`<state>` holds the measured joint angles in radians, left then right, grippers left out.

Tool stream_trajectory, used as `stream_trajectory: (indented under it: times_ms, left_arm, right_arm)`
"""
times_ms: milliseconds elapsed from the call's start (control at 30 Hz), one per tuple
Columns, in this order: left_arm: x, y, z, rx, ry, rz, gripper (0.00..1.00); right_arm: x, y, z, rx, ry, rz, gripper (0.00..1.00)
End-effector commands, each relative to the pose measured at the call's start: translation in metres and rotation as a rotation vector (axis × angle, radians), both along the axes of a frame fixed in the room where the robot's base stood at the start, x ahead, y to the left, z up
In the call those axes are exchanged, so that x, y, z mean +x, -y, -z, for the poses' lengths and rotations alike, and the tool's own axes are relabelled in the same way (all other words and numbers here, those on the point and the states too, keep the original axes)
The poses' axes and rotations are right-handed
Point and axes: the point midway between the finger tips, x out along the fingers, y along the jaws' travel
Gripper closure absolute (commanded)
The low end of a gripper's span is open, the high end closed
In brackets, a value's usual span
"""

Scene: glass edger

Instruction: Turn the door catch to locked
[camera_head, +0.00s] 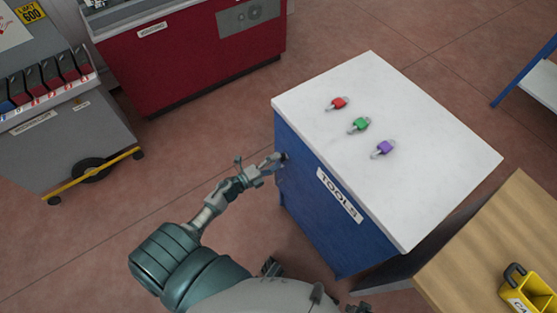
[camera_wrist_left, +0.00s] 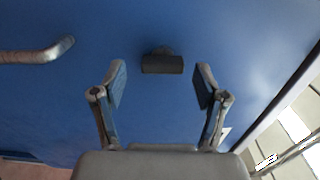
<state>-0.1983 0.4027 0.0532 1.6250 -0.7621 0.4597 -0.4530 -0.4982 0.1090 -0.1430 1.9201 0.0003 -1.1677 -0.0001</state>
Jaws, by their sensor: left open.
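The dark door catch (camera_wrist_left: 162,62) is on the blue door face in the left wrist view. Its dark bar lies crosswise in that picture. The blue cabinet (camera_head: 322,215) stands ahead in the head view, with a TOOLS label on its front. My left gripper (camera_head: 279,159) is at the upper left part of that front. In the left wrist view my left gripper (camera_wrist_left: 160,84) is open, with one finger on each side of the catch and visible gaps between. A metal door handle (camera_wrist_left: 38,53) shows at the left there. I do not see my right gripper.
Red, green and purple padlocks (camera_head: 359,125) lie on the white cabinet top (camera_head: 430,160). A wooden table (camera_head: 500,225) with a yellow caddy (camera_head: 530,290) is at the lower right. A red machine (camera_head: 195,55) stands behind, with open floor between.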

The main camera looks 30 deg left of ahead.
Motion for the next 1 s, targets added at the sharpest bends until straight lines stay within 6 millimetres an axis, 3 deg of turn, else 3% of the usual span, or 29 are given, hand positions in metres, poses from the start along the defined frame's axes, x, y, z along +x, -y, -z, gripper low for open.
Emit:
stream_trajectory:
  times_ms: [300,500,1000]
  left_arm:
    - [-0.066,-0.027,0.002,0.001,-0.005,-0.001,0.27]
    - [-0.09,-0.038,0.002,0.001,-0.004,-0.001,0.27]
    - [-0.096,-0.04,0.002,0.002,-0.002,0.0,0.27]
  right_arm:
    - [0.001,-0.001,0.0,0.001,0.0,0.0,0.53]
    - [0.001,-0.001,0.0,0.001,-0.001,0.0,0.53]
    - [0.001,-0.001,0.0,0.001,-0.001,0.0,0.53]
